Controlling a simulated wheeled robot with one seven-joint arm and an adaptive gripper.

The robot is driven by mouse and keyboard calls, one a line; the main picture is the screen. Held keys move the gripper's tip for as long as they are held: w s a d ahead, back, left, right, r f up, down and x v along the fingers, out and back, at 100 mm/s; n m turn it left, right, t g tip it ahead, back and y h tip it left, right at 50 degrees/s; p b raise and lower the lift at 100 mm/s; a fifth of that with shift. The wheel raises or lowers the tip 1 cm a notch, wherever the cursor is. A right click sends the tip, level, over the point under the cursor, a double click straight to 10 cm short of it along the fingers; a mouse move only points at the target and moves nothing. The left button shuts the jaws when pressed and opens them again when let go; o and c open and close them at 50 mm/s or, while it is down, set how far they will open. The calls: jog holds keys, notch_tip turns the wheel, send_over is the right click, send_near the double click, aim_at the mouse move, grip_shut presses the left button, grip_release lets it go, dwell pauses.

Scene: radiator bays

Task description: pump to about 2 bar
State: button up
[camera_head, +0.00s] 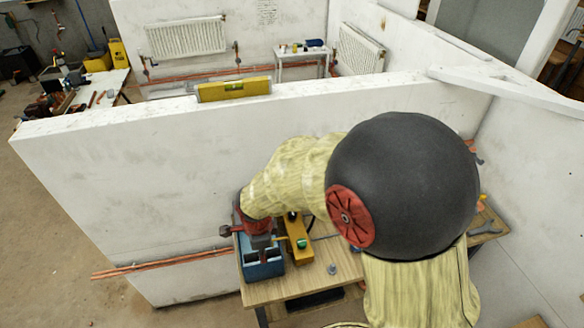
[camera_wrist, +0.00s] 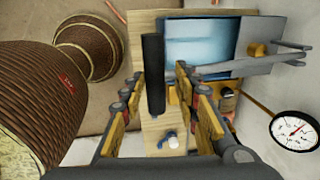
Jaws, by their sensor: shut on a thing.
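The test pump has a blue tank (camera_head: 262,268) on the wooden workbench; the tank's pale blue inside shows at top centre in the wrist view (camera_wrist: 195,42). A grey lever (camera_wrist: 245,65) crosses the tank's side. A black handle grip (camera_wrist: 153,60) stands between the fingers of my gripper (camera_wrist: 156,78), which is shut on it. The round white gauge (camera_wrist: 295,130) is at lower right of the wrist view. Its needle points up and right, but its numbers are too small to read.
The workbench (camera_head: 325,278) stands against a white partition wall (camera_head: 130,180). A yellow device (camera_head: 297,240) with a green knob is beside the tank. A yellow spirit level (camera_head: 233,89) lies on the wall top. Copper pipes (camera_head: 165,263) run along the wall. Open floor lies at left.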

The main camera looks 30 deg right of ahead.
jog(key=shift+w+r, duration=0.2)
jog(key=shift+w, duration=0.15)
jog(key=shift+w+d+r+p, duration=0.1)
jog(key=shift+w+r+p, duration=0.05)
jog(key=shift+r+p, duration=0.85)
jog(key=r+p, duration=0.1)
jog(key=p, duration=0.1)
jog(key=w+r+g+p, duration=0.1)
jog(key=p, duration=0.2)
jog(key=shift+w+d+r+g+y, duration=0.1)
jog(key=shift+d+r+g+y, duration=0.1)
jog(key=shift+r+g+y, duration=0.15)
jog(key=shift+f, duration=0.2)
jog(key=o, duration=0.8)
jog(key=r+p, duration=0.2)
jog(key=r, duration=0.1)
jog(key=r+p, duration=0.2)
jog(key=r, duration=0.1)
jog(key=shift+s+r, duration=0.2)
jog(key=shift+r, duration=0.2)
